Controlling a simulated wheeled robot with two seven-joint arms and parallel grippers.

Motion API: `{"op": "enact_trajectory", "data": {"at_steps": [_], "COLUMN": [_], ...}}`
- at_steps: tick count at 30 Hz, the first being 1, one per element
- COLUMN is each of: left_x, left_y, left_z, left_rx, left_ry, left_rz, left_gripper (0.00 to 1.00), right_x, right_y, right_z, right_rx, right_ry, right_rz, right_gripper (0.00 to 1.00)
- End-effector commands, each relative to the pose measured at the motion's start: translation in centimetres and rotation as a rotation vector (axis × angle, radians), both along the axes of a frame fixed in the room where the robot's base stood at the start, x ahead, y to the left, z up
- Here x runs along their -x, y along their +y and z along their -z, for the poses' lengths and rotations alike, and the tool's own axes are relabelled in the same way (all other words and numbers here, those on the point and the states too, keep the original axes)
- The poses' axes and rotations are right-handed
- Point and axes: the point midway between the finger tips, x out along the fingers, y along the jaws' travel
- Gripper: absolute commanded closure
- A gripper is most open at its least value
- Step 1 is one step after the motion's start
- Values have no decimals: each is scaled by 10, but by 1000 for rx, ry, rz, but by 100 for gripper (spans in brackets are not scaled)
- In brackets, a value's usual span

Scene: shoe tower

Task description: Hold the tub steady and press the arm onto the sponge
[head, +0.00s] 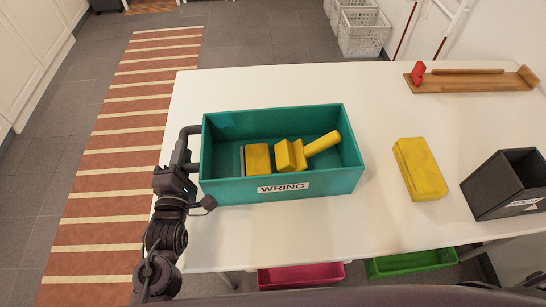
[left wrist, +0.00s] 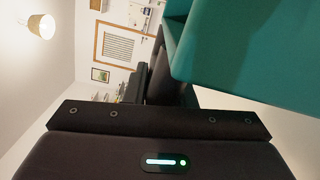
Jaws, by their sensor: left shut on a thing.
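The teal tub (head: 282,188), labelled WRING, stands on the white table. Inside it at the left lies a yellow block (head: 258,158), which looks like a sponge, beside a thin grey plate. To its right is a yellow piece with a round handle (head: 322,144), tilted up to the right, seemingly the press arm. The two are apart. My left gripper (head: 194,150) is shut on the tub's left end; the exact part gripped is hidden. The left wrist view shows the tub's teal wall (left wrist: 235,45) close up. My right gripper is not in view.
Another yellow sponge-like block (head: 420,168) lies on the table to the right. Beyond it is a dark open bin (head: 505,185). A wooden rack (head: 470,82) with a red piece lies at the back right. Pink (head: 300,276) and green (head: 412,263) trays are below the front edge.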

Motion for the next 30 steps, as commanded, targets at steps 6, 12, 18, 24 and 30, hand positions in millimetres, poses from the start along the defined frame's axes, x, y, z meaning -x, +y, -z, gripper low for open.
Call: {"op": "enact_trajectory", "data": {"at_steps": [6, 12, 18, 24, 30], "left_x": [-1, -1, -1, 0, 0], "left_y": [0, 0, 0, 0, -2], "left_z": [-5, -2, 1, 4, 5], "left_rx": [9, 6, 3, 2, 2], "left_ry": [-12, -8, -5, -1, 3], "left_rz": [0, 0, 0, 0, 1], "left_gripper": [100, 100, 100, 100, 100], "right_x": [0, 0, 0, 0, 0], "right_y": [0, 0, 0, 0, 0], "right_z": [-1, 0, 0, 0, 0], "right_rx": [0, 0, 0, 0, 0], "right_ry": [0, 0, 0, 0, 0], "right_rz": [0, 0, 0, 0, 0], "right_gripper": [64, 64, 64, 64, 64]}}
